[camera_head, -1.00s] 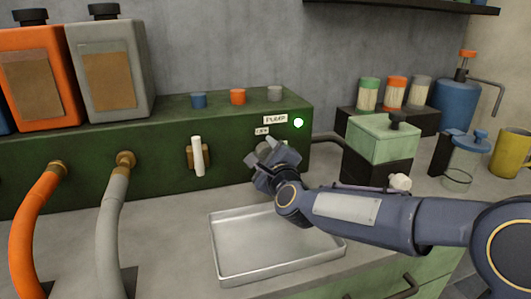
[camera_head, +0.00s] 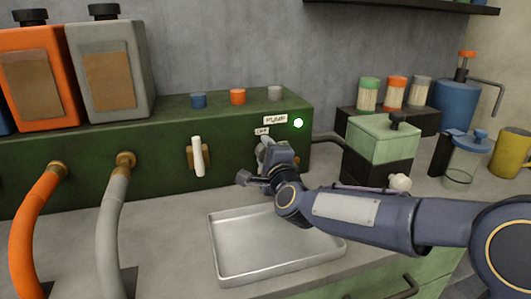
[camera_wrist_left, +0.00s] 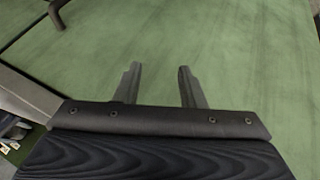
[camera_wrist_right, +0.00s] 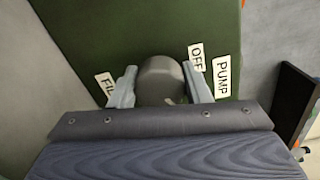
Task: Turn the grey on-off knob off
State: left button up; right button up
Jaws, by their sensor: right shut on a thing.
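The grey knob (camera_wrist_right: 162,80) sits on the front of the dark green pump box (camera_head: 90,165), between my right gripper's fingers in the right wrist view. My right gripper (camera_wrist_right: 160,82) is shut on it; it also shows in the head view (camera_head: 265,160), where it hides most of the knob. An OFF label (camera_wrist_right: 196,57) and a PUMP label (camera_wrist_right: 222,76) are right of the knob in the wrist view, and a partly hidden label is on its left. My left gripper (camera_wrist_left: 158,78) is open and empty over a green surface.
A metal tray (camera_head: 225,268) lies on the counter below the box. A white lever (camera_head: 198,158) and orange and grey hoses (camera_head: 110,220) are to the left. A green-lidded box (camera_head: 382,140) and a glass jug (camera_head: 462,165) stand right, behind my right arm.

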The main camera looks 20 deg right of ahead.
jog(key=n+p, duration=0.1)
jog(key=n, duration=0.5)
jog(key=shift+n, duration=0.3)
jog(key=n+p, duration=0.2)
jog(key=n, duration=0.4)
jog(key=shift+f, duration=0.15)
jog(key=o, duration=1)
jog(key=s, duration=0.7)
jog(key=shift+s+d+p, duration=0.15)
jog(key=shift+s+p, duration=0.25)
